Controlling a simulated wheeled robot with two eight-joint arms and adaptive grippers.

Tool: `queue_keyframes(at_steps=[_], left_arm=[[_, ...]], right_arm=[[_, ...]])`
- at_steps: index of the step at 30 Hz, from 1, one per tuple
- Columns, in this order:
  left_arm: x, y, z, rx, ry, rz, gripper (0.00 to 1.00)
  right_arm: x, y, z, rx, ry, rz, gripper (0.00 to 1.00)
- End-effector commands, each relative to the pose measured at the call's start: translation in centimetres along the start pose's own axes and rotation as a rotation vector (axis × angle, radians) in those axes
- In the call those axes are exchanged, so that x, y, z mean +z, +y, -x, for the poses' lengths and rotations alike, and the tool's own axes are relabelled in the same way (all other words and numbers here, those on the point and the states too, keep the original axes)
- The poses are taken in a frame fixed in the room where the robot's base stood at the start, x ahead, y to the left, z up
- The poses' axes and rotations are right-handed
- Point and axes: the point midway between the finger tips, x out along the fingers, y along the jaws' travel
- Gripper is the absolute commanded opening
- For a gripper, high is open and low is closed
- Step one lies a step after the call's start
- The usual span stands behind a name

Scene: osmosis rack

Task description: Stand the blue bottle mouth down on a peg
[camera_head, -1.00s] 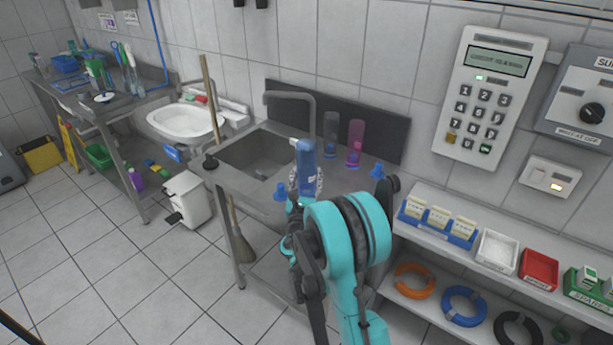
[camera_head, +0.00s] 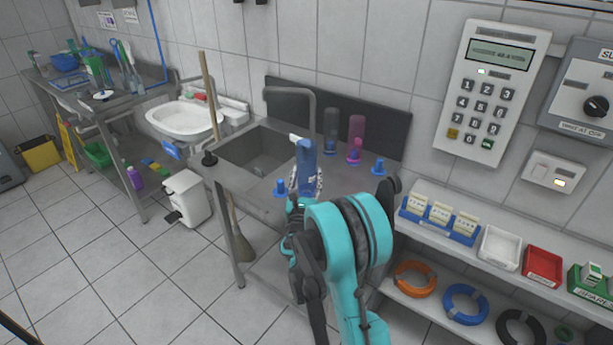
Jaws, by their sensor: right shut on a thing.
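The blue bottle (camera_head: 306,158) is in my right gripper (camera_head: 304,193), roughly upright over the steel sink counter. The arm and wrist cover the lower part of the gripper and the bottle's lower end, so I cannot tell if it touches the counter or a peg. A blue peg (camera_head: 280,188) stands bare just left of the bottle. Another bare blue peg (camera_head: 379,168) stands at the counter's right end. My left gripper is not in view.
A dark grey bottle (camera_head: 331,128) and a pink bottle (camera_head: 356,132) stand at the counter's back, before a dark splash panel (camera_head: 390,133). The sink basin (camera_head: 255,155) and tap (camera_head: 290,91) are left of and behind the blue bottle. A shelf (camera_head: 480,248) with trays is at right.

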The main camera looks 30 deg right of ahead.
Motion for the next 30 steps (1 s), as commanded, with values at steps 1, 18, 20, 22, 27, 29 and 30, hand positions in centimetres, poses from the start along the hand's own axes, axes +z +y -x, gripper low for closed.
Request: queue_keyframes(at_steps=[1,18,20,22,27,29,30], left_arm=[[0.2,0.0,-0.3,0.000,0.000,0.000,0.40],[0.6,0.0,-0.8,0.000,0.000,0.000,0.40],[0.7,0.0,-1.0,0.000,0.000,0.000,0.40],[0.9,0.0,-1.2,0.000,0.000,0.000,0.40],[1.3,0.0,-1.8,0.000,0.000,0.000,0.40],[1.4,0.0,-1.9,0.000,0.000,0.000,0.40],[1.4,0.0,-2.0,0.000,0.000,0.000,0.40]], right_arm=[[-0.4,0.0,0.1,0.000,0.000,0.000,0.00],[-0.9,0.0,0.2,0.000,0.000,0.000,0.00],[-1.2,0.0,0.3,0.000,0.000,0.000,0.00],[-1.5,0.0,0.3,0.000,0.000,0.000,0.00],[-2.2,0.0,0.5,0.000,0.000,0.000,0.00],[-2.5,0.0,0.5,0.000,0.000,0.000,0.00],[-2.5,0.0,0.5,0.000,0.000,0.000,0.00]])
